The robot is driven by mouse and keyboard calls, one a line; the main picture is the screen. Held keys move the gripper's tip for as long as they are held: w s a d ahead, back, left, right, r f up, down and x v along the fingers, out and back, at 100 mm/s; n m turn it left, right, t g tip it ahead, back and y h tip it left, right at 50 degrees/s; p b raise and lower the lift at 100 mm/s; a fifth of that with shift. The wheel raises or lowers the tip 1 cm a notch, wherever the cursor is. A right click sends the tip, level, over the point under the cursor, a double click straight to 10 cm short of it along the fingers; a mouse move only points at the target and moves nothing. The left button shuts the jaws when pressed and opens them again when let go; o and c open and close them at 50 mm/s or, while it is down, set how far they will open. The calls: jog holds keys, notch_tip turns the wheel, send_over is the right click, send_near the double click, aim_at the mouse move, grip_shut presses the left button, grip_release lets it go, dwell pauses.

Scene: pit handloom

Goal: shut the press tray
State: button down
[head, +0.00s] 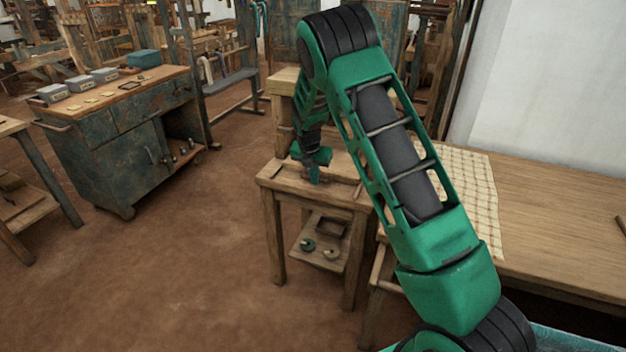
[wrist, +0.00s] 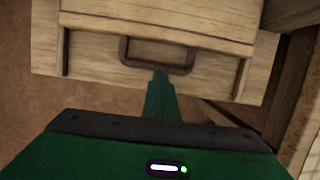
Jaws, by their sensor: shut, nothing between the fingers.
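The press tray (wrist: 200,27) is a pale wooden board with a dark bent handle (wrist: 124,50) at its near edge, between two dark side strips, in the wrist view. In the head view the press (head: 283,110) stands on a small wooden table (head: 272,177), and the tray there is largely hidden behind my arm and gripper. My gripper (head: 314,178) points down over the table top. In the wrist view its fingertips (wrist: 160,76) are together and empty, right at the near bar of the handle. I cannot tell if they touch it.
A low shelf (head: 320,246) under the table holds small round items. A long bench (head: 560,225) with a checked cloth (head: 470,180) stands to the right. A dark cabinet (head: 120,135) with several boxes stands left. The brown floor between is clear.

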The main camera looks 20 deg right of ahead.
jog(key=s+a+r, duration=0.2)
jog(key=r, duration=0.3)
jog(key=s+a+r, duration=0.3)
jog(key=r, duration=0.2)
jog(key=s+d+r+m+g, duration=0.1)
jog(key=s+d+r+m, duration=0.3)
jog(key=s, duration=0.3)
jog(key=s+d+r+m+y, duration=0.1)
jog(key=s+d+r+m, duration=0.25)
jog(key=s+m, duration=0.3)
jog(key=s+d+r+m+g, duration=0.1)
jog(key=s+d+r+m, duration=0.1)
jog(key=s+d+m, duration=0.4)
jog(key=s+a+m+y, duration=0.1)
jog(key=s+m, duration=1.6)
jog(key=s, duration=1.1)
jog(key=shift+s+a+r, duration=0.3)
jog(key=shift+a+r, duration=0.1)
